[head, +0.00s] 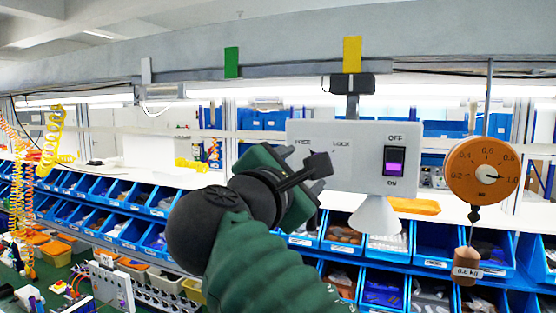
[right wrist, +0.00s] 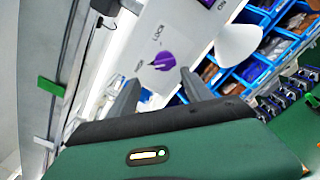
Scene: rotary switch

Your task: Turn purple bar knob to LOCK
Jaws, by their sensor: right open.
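The white panel box (head: 352,178) carries two printed labels at its upper left, one reading LOCK (head: 341,143); the other is too small to read surely. The purple bar knob (right wrist: 163,59) shows in the right wrist view on the panel face, near LOCK (right wrist: 157,34). My right gripper (head: 318,178) is in front of the panel's left part. In the right wrist view its open fingers (right wrist: 158,86) point toward the knob, with the knob seen between and beyond the tips. Whether they touch it is unclear. My left gripper is out of view.
A rocker switch (head: 394,161) with OFF and ON labels sits on the panel's right side. A white cone (head: 375,215) is below the panel. An orange dial scale (head: 482,171) with a hanging weight (head: 467,262) is at right. Blue bins (head: 437,241) line the shelves behind.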

